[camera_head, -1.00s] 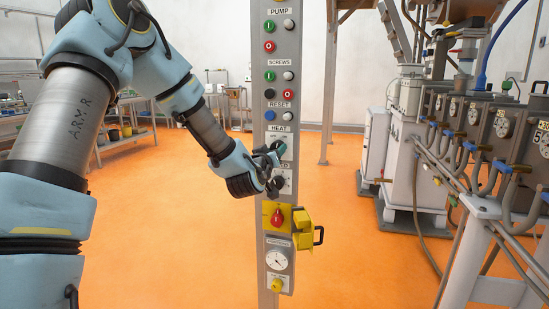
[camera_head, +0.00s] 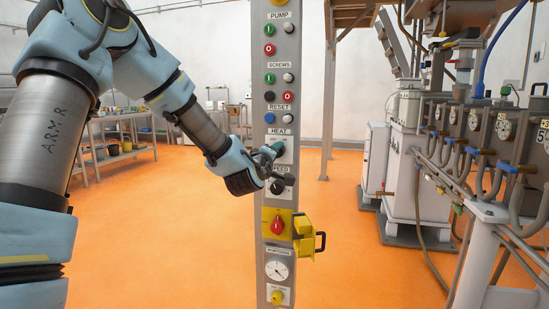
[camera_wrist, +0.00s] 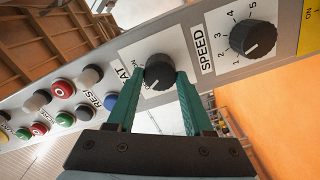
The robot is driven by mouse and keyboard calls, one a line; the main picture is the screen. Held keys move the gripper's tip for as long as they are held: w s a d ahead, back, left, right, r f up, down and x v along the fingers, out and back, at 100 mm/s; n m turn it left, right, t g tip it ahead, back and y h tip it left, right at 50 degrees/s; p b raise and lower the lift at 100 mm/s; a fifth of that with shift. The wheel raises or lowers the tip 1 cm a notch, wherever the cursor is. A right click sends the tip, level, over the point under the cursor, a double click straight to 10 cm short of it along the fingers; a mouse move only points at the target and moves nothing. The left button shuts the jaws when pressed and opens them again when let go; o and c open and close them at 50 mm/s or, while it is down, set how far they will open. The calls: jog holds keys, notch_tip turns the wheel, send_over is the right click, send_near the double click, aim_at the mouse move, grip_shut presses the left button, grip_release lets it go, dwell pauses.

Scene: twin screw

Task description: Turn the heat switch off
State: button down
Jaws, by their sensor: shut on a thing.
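The heat switch is a black round knob with a pale pointer line; it shows in the wrist view (camera_wrist: 158,70) on a white plate lettered HEAT. My gripper (camera_wrist: 157,80) has its two green fingers on either side of this knob, shut on it. In the head view my gripper (camera_head: 276,151) reaches the grey control column (camera_head: 271,45) from the left, just below the HEAT label. There the fingers and wrist hide most of the knob. The pointer's exact setting is hard to read.
The black speed knob (camera_wrist: 253,38) sits close beside the heat switch. Pump, screws and reset buttons (camera_head: 269,118) lie above on the column. A red switch with a yellow guard (camera_head: 306,240) and a dial (camera_head: 277,270) are below. Machinery (camera_head: 430,170) stands right; orange floor is open around.

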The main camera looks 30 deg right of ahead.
dwell(0.4)
jog(key=shift+c, duration=1.5)
grip_release()
jog(key=b+v, duration=0.1)
jog(key=v, duration=0.9)
jog(key=shift+s+a+b, duration=0.3)
jog(key=shift+b, duration=0.05)
